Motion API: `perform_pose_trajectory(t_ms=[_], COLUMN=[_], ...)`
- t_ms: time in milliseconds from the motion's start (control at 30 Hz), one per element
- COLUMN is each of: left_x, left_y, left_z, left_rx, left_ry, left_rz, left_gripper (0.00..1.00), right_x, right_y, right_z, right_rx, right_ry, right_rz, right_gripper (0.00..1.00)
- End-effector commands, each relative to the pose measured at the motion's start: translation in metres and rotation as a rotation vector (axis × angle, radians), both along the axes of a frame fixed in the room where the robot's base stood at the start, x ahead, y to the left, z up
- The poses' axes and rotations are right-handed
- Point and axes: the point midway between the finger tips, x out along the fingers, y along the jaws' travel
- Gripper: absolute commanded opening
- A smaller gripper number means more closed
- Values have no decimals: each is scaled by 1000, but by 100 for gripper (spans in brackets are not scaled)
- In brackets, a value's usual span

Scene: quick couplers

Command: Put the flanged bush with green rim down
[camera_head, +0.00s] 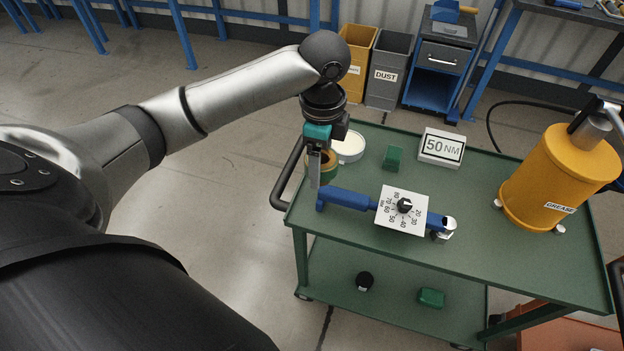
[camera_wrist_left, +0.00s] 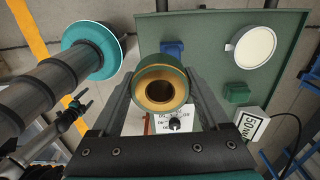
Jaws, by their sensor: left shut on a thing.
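The flanged bush with green rim (camera_wrist_left: 163,84) is a bronze ring with a dark bore. It fills the middle of the left wrist view, between the two fingers. My left gripper (camera_wrist_left: 163,98) is shut on it. In the head view the bush (camera_head: 329,170) is partly hidden behind the left gripper (camera_head: 316,168), which points down over the left end of the green cart (camera_head: 470,200). I cannot tell its exact height above the cart top. My right gripper does not show.
On the cart top, a torque wrench with a blue handle (camera_head: 348,199) and white dial (camera_head: 389,217) lies close to the gripper. A round white-topped dish (camera_head: 349,146), a green block (camera_head: 393,158), a 50 NM sign (camera_head: 441,147) and a yellow grease can (camera_head: 556,180) stand around it.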

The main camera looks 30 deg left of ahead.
Motion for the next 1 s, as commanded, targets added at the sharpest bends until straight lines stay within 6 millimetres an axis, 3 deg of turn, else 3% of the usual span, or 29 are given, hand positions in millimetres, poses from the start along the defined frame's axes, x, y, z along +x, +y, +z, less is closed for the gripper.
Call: perform_pose_trajectory(t_ms=[700,1000], left_x=[61,69], left_y=[52,61], left_z=[80,95], left_rx=[2,0], left_ry=[-3,0], left_rz=[-1152,-1386], left_gripper=[6,6], right_x=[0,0], right_y=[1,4], right_z=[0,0], right_rx=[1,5], right_ry=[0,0], right_rz=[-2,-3], right_gripper=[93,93])
